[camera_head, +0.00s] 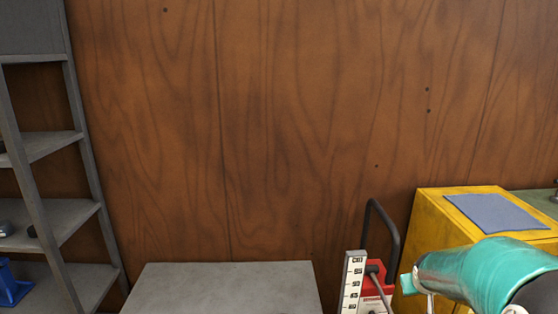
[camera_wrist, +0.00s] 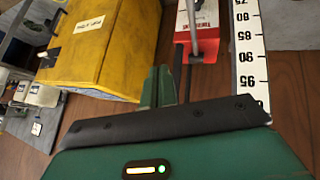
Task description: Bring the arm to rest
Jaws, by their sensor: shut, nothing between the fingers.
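In the wrist view my gripper (camera_wrist: 166,72) shows its two narrow green fingers together, with nothing between them. They point toward the gap between a yellow cabinet and a red lift. In the head view my teal arm (camera_head: 485,272) reaches in at the lower right, in front of the yellow cabinet; the fingers cannot be made out clearly there.
The yellow cabinet (camera_head: 435,222) carries a blue-grey sheet (camera_head: 495,212). Left of it stands the red lift (camera_head: 372,287) with a black handle and a white scale (camera_head: 353,282). A grey table (camera_head: 220,287) has a bare top. A grey shelf (camera_head: 62,222) stands far left.

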